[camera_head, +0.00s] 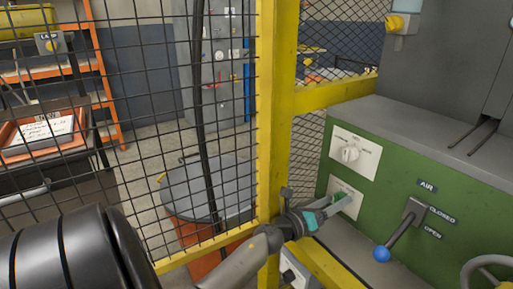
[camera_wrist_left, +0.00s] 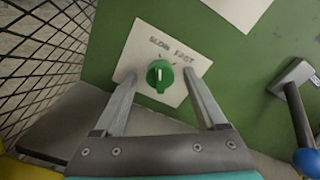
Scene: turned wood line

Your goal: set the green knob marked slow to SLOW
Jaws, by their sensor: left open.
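The green knob (camera_wrist_left: 160,76) sits on a white plate (camera_wrist_left: 150,107) marked SLOW and FAST, on the green machine front. Its white line runs about upright in the left wrist view, below the lettering; I cannot tell its exact setting. In the head view the knob's plate (camera_head: 356,207) is low on the machine, partly hidden by my gripper. My left gripper (camera_head: 335,202) is open, its fingers on either side of the knob in the left wrist view (camera_wrist_left: 160,74). A gap shows on each side; I see no contact. My right gripper is not in view.
A second plate with a white knob (camera_head: 350,153) is above. A blue-ended lever (camera_head: 382,254) marked AIR, CLOSED and OPEN is to the right. A yellow post (camera_head: 272,110) and black mesh fence (camera_head: 130,110) stand close on the left.

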